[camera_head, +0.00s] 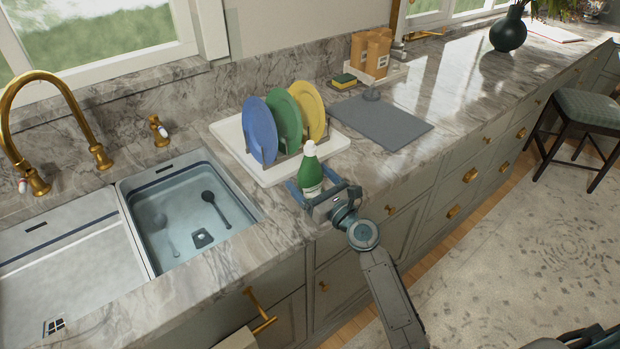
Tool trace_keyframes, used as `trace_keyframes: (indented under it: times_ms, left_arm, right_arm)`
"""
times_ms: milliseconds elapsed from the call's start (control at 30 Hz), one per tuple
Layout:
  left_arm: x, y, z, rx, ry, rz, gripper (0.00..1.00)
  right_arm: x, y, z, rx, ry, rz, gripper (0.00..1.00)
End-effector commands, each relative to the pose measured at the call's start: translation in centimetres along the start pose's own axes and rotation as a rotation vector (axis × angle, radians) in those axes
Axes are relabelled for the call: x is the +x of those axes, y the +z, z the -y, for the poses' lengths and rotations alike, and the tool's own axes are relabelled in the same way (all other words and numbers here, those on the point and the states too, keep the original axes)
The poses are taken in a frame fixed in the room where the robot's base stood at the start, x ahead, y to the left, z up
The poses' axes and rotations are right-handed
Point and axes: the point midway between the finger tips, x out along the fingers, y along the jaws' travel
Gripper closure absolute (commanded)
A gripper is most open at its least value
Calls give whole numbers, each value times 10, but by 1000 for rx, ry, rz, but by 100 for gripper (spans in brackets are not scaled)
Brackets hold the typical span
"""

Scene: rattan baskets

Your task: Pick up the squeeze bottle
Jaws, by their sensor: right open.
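The squeeze bottle (310,170) is green with a white cap and stands upright on the marble counter, in front of the white dish tray. My right gripper (314,187) is open at the counter's front edge, with one finger on each side of the bottle's lower part. I cannot tell whether the fingers touch it. The gripper hides part of the bottle's base.
A white tray (229,131) with blue, green and yellow plates in a rack stands right behind the bottle. A sink (190,208) lies to the left. A grey board (382,122) lies to the right. Open counter surrounds the bottle's right side.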

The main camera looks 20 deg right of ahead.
Motion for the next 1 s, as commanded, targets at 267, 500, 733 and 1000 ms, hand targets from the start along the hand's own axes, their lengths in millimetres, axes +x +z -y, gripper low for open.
trace_keyframes:
  times_ms: [267,500,733,1000]
  left_arm:
    - [-1,-1,0,0,0,-1,69]
    - [-1,-1,0,0,0,-1,69]
    - [-1,-1,0,0,1,-1,69]
    - [-6,-1,0,0,0,-1,69]
  right_arm:
    - [6,0,0,-1,0,-1,14]
    - [5,0,0,-1,0,-1,57]
    - [6,0,0,-1,0,1,73]
    - [7,10,0,-2,0,2,74]
